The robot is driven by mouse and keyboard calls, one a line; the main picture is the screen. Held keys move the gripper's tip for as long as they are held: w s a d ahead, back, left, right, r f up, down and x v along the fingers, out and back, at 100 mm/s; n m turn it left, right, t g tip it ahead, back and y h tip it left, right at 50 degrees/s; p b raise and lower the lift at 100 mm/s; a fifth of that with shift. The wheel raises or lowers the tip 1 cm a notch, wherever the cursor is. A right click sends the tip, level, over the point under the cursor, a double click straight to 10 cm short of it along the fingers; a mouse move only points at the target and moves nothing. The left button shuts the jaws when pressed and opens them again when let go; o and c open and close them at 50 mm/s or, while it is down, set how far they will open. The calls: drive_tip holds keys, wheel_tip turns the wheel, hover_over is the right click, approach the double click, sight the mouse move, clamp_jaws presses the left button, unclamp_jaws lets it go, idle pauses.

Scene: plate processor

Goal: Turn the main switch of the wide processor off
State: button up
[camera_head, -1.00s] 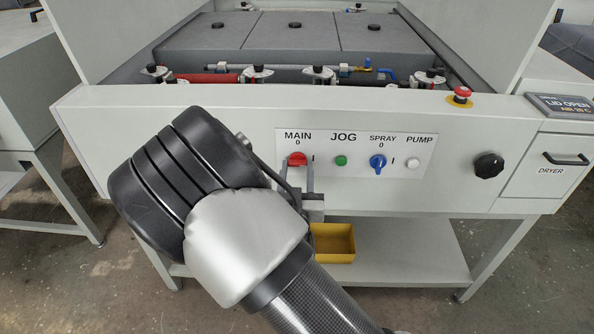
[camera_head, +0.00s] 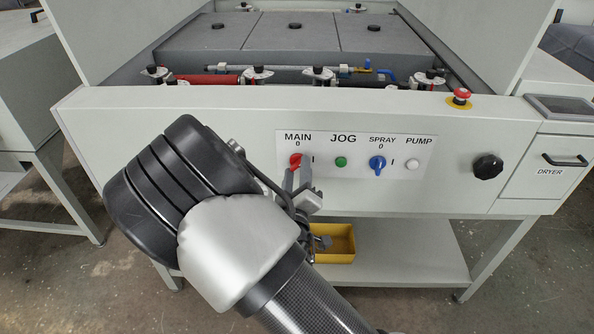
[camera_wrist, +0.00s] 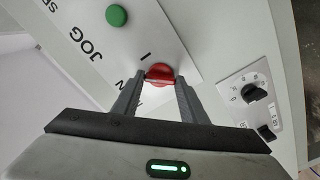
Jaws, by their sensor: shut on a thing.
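The red MAIN switch (camera_head: 295,160) is on the white label plate of the wide processor's front panel (camera_head: 230,128), at the left end of the control row. Its handle stands roughly upright, towards the 0 mark. My gripper (camera_head: 297,172) reaches it from below, with the fingers tilted. In the wrist view, the red handle (camera_wrist: 160,73) lies between the tips of my gripper (camera_wrist: 159,82), which is shut on it. The fingers partly hide the handle and the MAIN lettering.
To the right of the switch are the green JOG button (camera_head: 341,162), blue SPRAY switch (camera_head: 377,162) and white PUMP button (camera_head: 412,163). A yellow bin (camera_head: 335,256) sits below.

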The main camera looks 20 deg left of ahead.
drive_tip(key=n+p, duration=0.1)
drive_tip(key=n, duration=0.3)
drive_tip(key=shift+n, duration=0.3)
drive_tip(key=shift+n+p, duration=0.4)
drive_tip(key=shift+n, duration=1.5)
drive_tip(key=o, duration=1)
drive_tip(key=shift+o, duration=0.2)
drive_tip(key=v, duration=1.7)
drive_tip(key=shift+s+p, duration=0.25)
drive_tip(key=shift+p, duration=0.1)
